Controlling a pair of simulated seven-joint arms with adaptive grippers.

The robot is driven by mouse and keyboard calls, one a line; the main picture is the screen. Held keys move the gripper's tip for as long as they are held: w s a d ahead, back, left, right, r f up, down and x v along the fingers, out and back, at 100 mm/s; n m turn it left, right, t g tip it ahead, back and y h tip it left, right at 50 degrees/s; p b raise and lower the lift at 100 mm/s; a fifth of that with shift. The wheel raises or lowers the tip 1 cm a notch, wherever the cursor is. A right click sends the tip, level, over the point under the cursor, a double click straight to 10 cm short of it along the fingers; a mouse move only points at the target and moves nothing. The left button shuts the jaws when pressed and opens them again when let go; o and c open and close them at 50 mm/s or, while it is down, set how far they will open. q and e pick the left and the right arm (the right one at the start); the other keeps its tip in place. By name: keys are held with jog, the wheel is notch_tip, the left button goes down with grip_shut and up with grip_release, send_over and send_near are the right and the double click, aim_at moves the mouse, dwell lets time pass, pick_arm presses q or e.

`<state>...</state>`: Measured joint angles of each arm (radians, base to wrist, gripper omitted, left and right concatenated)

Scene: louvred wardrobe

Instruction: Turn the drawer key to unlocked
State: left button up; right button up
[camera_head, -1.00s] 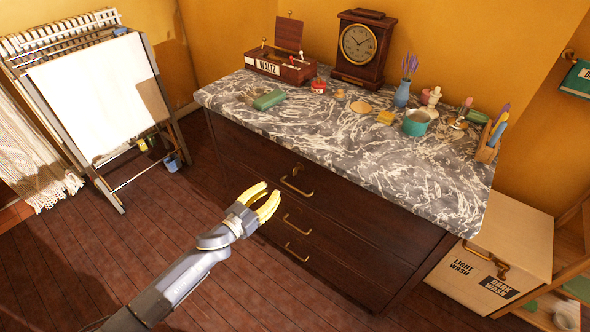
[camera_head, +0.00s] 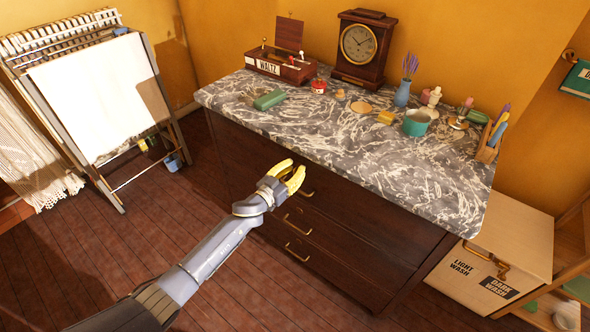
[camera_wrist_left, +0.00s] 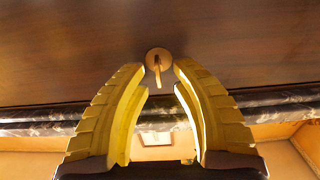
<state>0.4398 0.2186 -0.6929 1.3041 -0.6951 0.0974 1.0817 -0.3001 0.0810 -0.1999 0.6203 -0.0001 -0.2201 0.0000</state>
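The brass drawer key (camera_wrist_left: 157,70) sits in a round brass lock plate (camera_wrist_left: 158,56) on dark wood in the left wrist view. Its grip stands out from the plate, roughly along the picture's vertical. My left gripper (camera_head: 295,172) is open at the top drawer (camera_head: 240,150) of the dark chest. In the wrist view its yellow fingers (camera_wrist_left: 160,77) stand on either side of the key, with a gap on both sides. I cannot tell how deep the key lies between them. In the head view the fingers mostly hide the lock. My right gripper is not in view.
The marbled countertop (camera_head: 330,140) overhangs above the drawer front; a green block, teal pot and clock (camera_head: 359,45) stand on it. Brass handles (camera_head: 298,222) are on the drawers below. A drying rack (camera_head: 105,95) stands left. The floor before the chest is clear.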

pick_arm(q)
jog(key=shift+o, duration=0.3)
grip_shut()
dwell(0.3)
